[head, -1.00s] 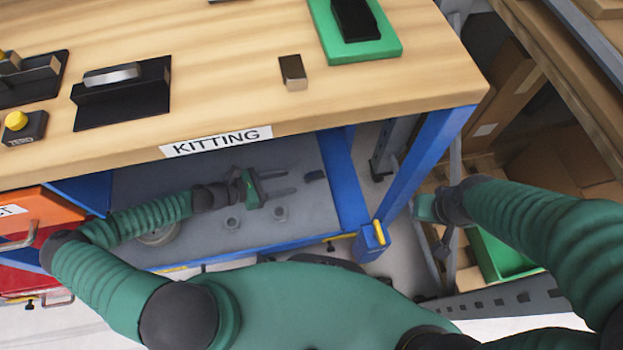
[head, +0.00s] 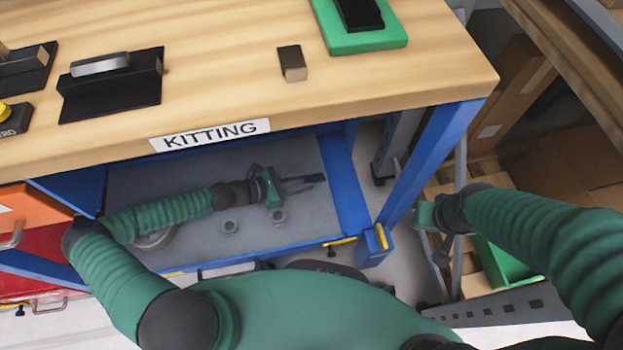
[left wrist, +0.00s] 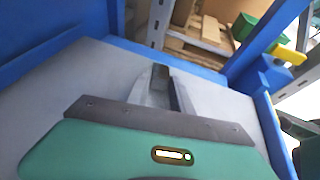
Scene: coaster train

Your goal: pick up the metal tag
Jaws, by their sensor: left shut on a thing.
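The metal tag (head: 315,177) is a small dark flat piece at the grey lower shelf under the kitting bench. My left gripper (head: 304,184) reaches in under the bench top, and its fingers are shut on the tag. In the left wrist view the tag (left wrist: 160,73) stands out between the fingertips, and the fingers hide part of it. Whether it still touches the shelf I cannot tell. My right gripper (head: 445,243) hangs right of the bench leg, seen small and partly hidden by its own arm.
The grey lower shelf (head: 300,218) has round fittings near the left gripper. Blue bench legs (head: 428,165) stand to the right. The bench top (head: 220,65) above holds black stands, a small dark block (head: 292,64) and a green tray (head: 394,42). A green bin (head: 508,262) lies at lower right.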

